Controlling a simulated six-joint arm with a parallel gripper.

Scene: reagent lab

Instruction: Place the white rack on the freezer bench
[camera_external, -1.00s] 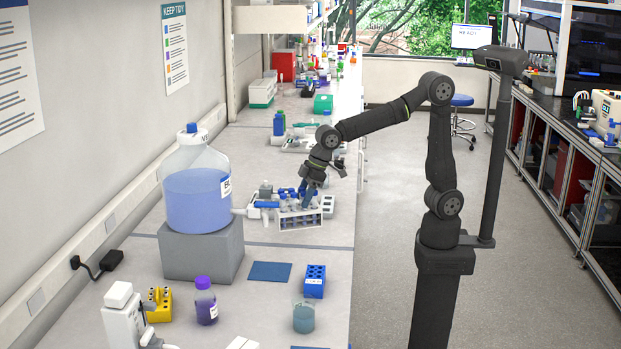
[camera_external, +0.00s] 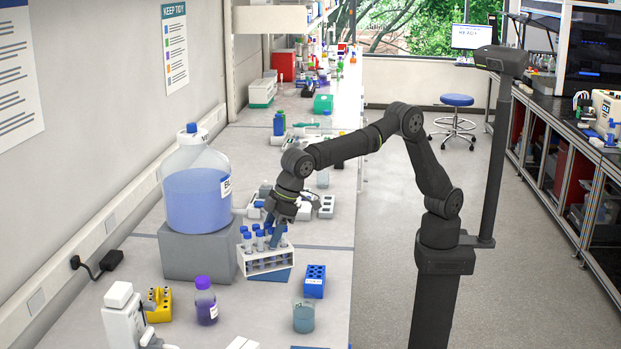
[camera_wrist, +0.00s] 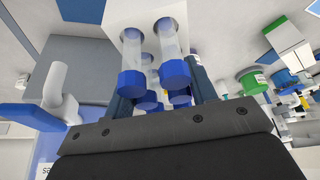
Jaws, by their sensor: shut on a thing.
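The white rack (camera_external: 262,264) holds several clear tubes with blue caps. My gripper (camera_external: 276,233) is over the rack from the right and shut on it. In the wrist view the white rack (camera_wrist: 117,14) is at the top centre, with blue-capped tubes hanging between the dark fingers (camera_wrist: 160,95). The rack is over a blue mat (camera_external: 283,276) and hides most of it. I cannot tell whether its base touches the mat or is a little above it. No label marks the freezer bench; the pale bench (camera_external: 258,320) lies under the rack.
A large bottle of blue liquid (camera_external: 198,200) stands on a grey block (camera_external: 200,253) left of the rack. A blue tube block (camera_external: 314,281) is close on the right. A beaker (camera_external: 304,316), a purple-capped bottle (camera_external: 206,305) and a yellow holder (camera_external: 159,305) stand nearer the camera.

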